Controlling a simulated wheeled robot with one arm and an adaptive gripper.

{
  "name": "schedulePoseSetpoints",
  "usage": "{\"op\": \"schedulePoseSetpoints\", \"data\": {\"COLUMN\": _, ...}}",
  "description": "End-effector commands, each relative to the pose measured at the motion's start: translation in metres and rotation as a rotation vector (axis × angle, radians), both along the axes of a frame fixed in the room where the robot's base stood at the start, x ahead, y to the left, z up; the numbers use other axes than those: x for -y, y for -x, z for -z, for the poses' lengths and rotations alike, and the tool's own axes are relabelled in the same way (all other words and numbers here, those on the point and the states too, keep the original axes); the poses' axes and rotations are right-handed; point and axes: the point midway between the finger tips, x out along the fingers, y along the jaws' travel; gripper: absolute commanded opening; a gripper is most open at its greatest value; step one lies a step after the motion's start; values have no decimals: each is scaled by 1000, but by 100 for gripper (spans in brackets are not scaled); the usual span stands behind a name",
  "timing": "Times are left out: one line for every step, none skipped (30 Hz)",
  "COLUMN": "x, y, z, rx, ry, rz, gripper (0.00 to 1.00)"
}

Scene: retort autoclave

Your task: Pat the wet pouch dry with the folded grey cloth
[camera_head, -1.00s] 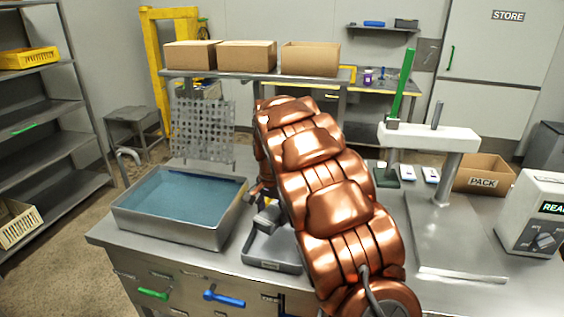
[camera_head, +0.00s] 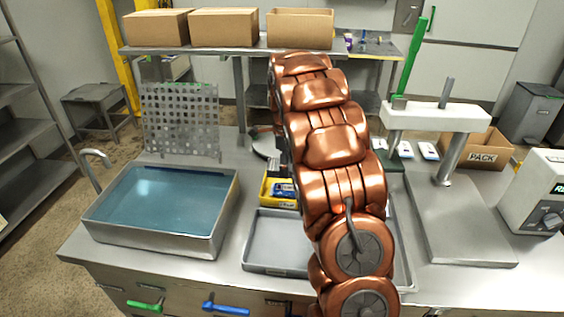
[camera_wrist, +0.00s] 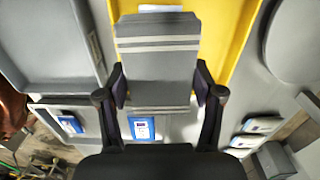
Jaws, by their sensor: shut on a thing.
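My gripper (camera_wrist: 160,87) is shut on the folded grey cloth (camera_wrist: 158,65), which has pale stripes and sits between the two fingers in the wrist view. The cloth is in front of a yellow tray (camera_wrist: 238,22). In the head view the arm hides the gripper and cloth; the yellow tray (camera_head: 266,187) shows partly to the left of the arm, with a blue item (camera_head: 284,189) in it. I cannot tell which item is the wet pouch. Blue-and-white packets (camera_wrist: 142,128) show beyond the cloth in the wrist view.
A grey tray (camera_head: 262,272) lies in front of the yellow one. A water-filled basin (camera_head: 205,244) stands at left, with a perforated rack (camera_head: 180,120) behind. At right stand a press with a green lever (camera_head: 410,62), two packets (camera_head: 404,149) and a PACK box (camera_head: 490,157).

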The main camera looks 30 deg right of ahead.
Motion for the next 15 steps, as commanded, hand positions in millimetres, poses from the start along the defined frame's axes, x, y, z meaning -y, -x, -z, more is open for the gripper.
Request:
{"op": "schedulePoseSetpoints", "data": {"x": 1, "y": 1, "z": 4, "rx": -1, "ry": -1, "rz": 1, "gripper": 39}}
{"op": "schedulePoseSetpoints", "data": {"x": 1, "y": 1, "z": 6, "rx": -2, "ry": -1, "rz": 1, "gripper": 39}}
{"op": "schedulePoseSetpoints", "data": {"x": 1, "y": 1, "z": 9, "rx": -2, "ry": -1, "rz": 1, "gripper": 39}}
{"op": "schedulePoseSetpoints", "data": {"x": 1, "y": 1, "z": 12, "rx": -2, "ry": -1, "rz": 1, "gripper": 39}}
{"op": "schedulePoseSetpoints", "data": {"x": 1, "y": 1, "z": 14, "rx": -2, "ry": -1, "rz": 0, "gripper": 39}}
{"op": "schedulePoseSetpoints", "data": {"x": 1, "y": 1, "z": 18, "rx": -2, "ry": -1, "rz": 0, "gripper": 39}}
{"op": "schedulePoseSetpoints", "data": {"x": 1, "y": 1, "z": 21, "rx": -1, "ry": -1, "rz": 0, "gripper": 39}}
{"op": "schedulePoseSetpoints", "data": {"x": 0, "y": 0, "z": 24, "rx": -1, "ry": -1, "rz": -1, "gripper": 39}}
{"op": "schedulePoseSetpoints", "data": {"x": 0, "y": 1, "z": 28, "rx": -1, "ry": -1, "rz": -1, "gripper": 39}}
{"op": "schedulePoseSetpoints", "data": {"x": 0, "y": 1, "z": 31, "rx": -1, "ry": -1, "rz": -2, "gripper": 39}}
{"op": "schedulePoseSetpoints", "data": {"x": 0, "y": 1, "z": 34, "rx": -2, "ry": 0, "rz": -2, "gripper": 39}}
{"op": "schedulePoseSetpoints", "data": {"x": 0, "y": 1, "z": 38, "rx": -3, "ry": -1, "rz": -2, "gripper": 39}}
{"op": "schedulePoseSetpoints", "data": {"x": -1, "y": 1, "z": 40, "rx": -4, "ry": -2, "rz": -3, "gripper": 39}}
{"op": "schedulePoseSetpoints", "data": {"x": -1, "y": 1, "z": 43, "rx": -4, "ry": -2, "rz": -3, "gripper": 39}}
{"op": "schedulePoseSetpoints", "data": {"x": -1, "y": 1, "z": 46, "rx": -4, "ry": -2, "rz": -3, "gripper": 39}}
